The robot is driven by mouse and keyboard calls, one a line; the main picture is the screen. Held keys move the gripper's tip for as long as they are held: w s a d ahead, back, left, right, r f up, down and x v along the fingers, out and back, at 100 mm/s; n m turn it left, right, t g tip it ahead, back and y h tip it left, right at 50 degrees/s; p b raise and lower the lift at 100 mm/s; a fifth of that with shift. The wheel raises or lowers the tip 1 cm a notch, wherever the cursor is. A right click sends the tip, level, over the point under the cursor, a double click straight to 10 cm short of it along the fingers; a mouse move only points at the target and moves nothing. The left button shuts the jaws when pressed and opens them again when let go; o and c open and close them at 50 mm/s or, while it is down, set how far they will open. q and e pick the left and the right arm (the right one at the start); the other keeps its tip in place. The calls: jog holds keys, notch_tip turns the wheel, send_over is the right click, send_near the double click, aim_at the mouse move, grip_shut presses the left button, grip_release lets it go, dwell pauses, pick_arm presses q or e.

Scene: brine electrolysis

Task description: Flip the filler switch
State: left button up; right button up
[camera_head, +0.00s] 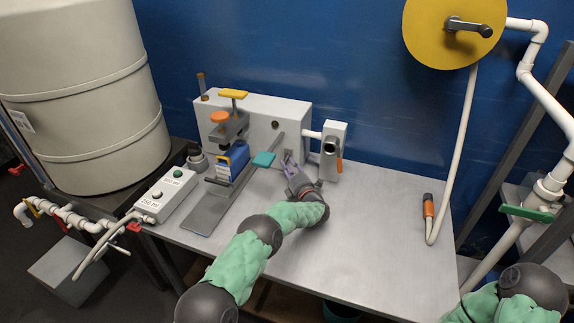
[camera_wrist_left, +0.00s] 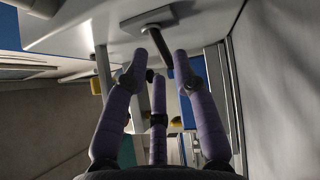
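The filler switch (camera_wrist_left: 160,40) is a dark lever on a square grey plate, on the front of the white filler box (camera_head: 258,108). In the head view its plate is small and largely hidden behind my left gripper (camera_head: 288,161). In the left wrist view my purple left gripper (camera_wrist_left: 164,60) has its fingers spread. The lever hangs between the left and right fingertips, very close to them; I cannot tell whether any finger touches it. My right arm shows at the lower right of the head view, but its gripper is out of frame.
A blue container (camera_head: 232,163) stands under the filler's clamp, left of my gripper. A control box (camera_head: 170,194) with buttons sits further left. A white dispenser (camera_head: 333,148) stands to the right. The table (camera_head: 375,230) is clear at its right front.

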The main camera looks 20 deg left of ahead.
pick_arm(q)
jog(key=v, duration=1)
jog(key=shift+s+d+f, duration=0.15)
